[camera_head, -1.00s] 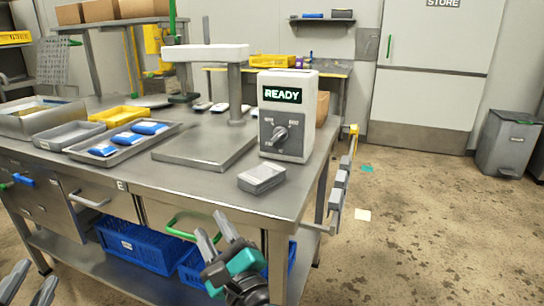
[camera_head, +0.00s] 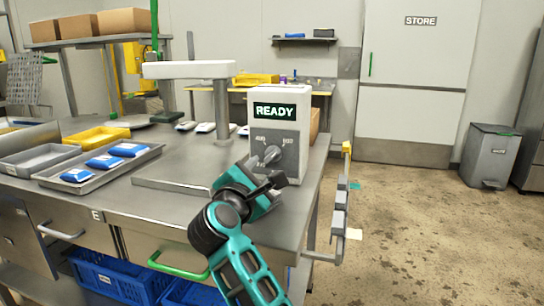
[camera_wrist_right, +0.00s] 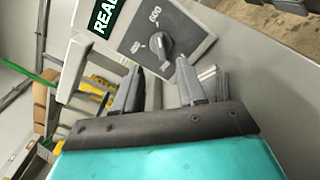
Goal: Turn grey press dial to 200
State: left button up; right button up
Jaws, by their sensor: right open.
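The press control box (camera_head: 284,108) is white, with a lit READY display (camera_head: 275,111) and a grey dial panel below it. The grey dial (camera_head: 271,155) has number labels around it, with 400 and 600 readable in the right wrist view, where the dial (camera_wrist_right: 160,44) lies beyond the fingertips. The lower label is too small or covered to read surely, and I cannot tell the pointer's exact setting. My right gripper (camera_head: 263,173) is open and empty, just in front of and below the dial; its fingers (camera_wrist_right: 158,80) appear apart from it. My left gripper is out of view.
The steel table holds the press plate (camera_head: 180,172), grey trays with blue packs (camera_head: 128,149) and a yellow tray (camera_head: 97,136). A side rail (camera_head: 340,205) runs along the table's right. Blue crates (camera_head: 122,277) sit below. Floor to the right is mostly clear.

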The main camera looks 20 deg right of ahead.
aim_at(272, 156)
jog(key=x, duration=0.9)
jog(key=shift+d+b, duration=0.1)
jog(key=shift+b, duration=0.25)
jog(key=shift+c, duration=0.2)
grip_shut()
